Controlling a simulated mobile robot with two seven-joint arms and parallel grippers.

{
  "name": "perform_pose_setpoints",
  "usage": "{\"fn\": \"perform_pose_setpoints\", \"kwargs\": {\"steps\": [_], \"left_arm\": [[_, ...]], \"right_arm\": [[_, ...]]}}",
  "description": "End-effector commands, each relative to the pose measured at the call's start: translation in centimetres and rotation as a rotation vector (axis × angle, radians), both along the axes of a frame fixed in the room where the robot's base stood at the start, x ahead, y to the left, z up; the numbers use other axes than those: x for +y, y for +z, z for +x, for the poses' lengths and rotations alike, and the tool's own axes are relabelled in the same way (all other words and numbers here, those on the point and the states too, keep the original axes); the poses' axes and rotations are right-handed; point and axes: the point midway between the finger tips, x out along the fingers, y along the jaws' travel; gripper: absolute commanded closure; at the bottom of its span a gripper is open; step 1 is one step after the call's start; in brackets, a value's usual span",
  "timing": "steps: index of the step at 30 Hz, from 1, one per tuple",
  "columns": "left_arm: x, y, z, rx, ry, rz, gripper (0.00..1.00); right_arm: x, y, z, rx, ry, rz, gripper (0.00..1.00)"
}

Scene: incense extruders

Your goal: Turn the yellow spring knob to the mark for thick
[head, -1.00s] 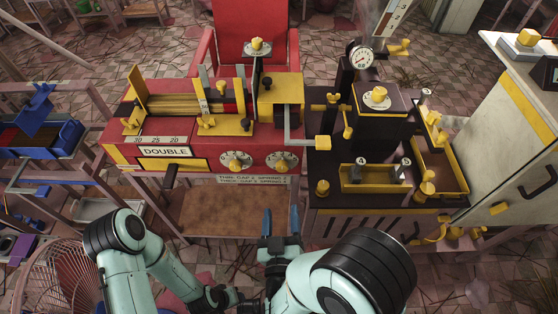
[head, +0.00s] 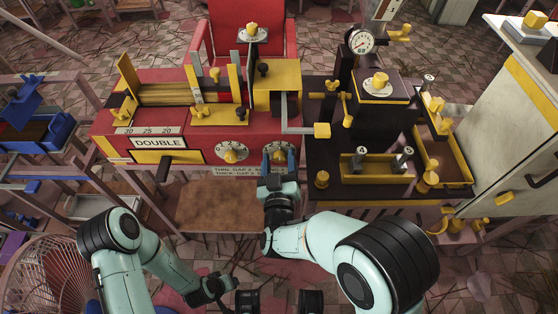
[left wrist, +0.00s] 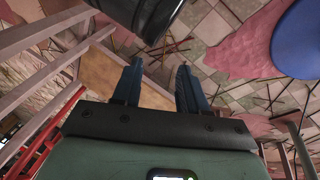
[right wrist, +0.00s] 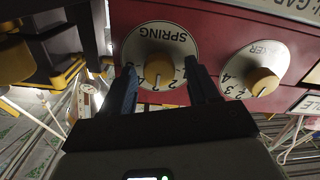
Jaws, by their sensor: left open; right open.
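The yellow spring knob (right wrist: 159,70) sits on a white dial lettered SPRING (right wrist: 145,45), upside down in the right wrist view. In the head view this dial (head: 280,147) is on the red machine's front, partly hidden by my right gripper (head: 278,160). That gripper (right wrist: 163,80) is open, with one blue finger on each side of the knob. I cannot tell whether they touch it. I cannot read the knob's exact setting. A placard (head: 236,171) below has lines for thin and thick, partly covered and too small to read surely. My left gripper (left wrist: 157,68) is open and empty, away from the machine.
A second dial with a yellow knob (head: 232,152) is beside the spring dial. A yellow-ended lever (head: 322,130) juts out above right. A black machine (head: 370,185) with a yellow tray stands to the right. A brown shelf (head: 215,205) lies below.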

Motion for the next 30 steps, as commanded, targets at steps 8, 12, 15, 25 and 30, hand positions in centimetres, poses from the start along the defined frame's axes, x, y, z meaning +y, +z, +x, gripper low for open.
{"fn": "perform_pose_setpoints", "kwargs": {"steps": [8,12,15,25,30], "left_arm": [[0.0,0.0,0.1,-0.002,0.001,0.001,0.57],[0.0,0.0,0.1,-0.002,0.001,0.001,0.57],[0.0,0.0,0.1,-0.002,0.001,0.001,0.57],[0.3,-0.4,0.5,-0.014,0.005,0.007,0.57],[0.7,-0.9,1.3,-0.032,0.013,0.016,0.57]], "right_arm": [[0.0,0.0,0.1,0.000,0.000,0.000,0.46],[0.0,0.0,0.1,0.000,0.000,0.000,0.92],[0.0,0.0,0.1,0.000,0.000,0.000,0.96],[-0.1,-0.1,0.1,0.001,-0.001,0.074,0.96],[-0.2,-0.1,0.1,0.000,-0.002,0.185,0.96]]}}
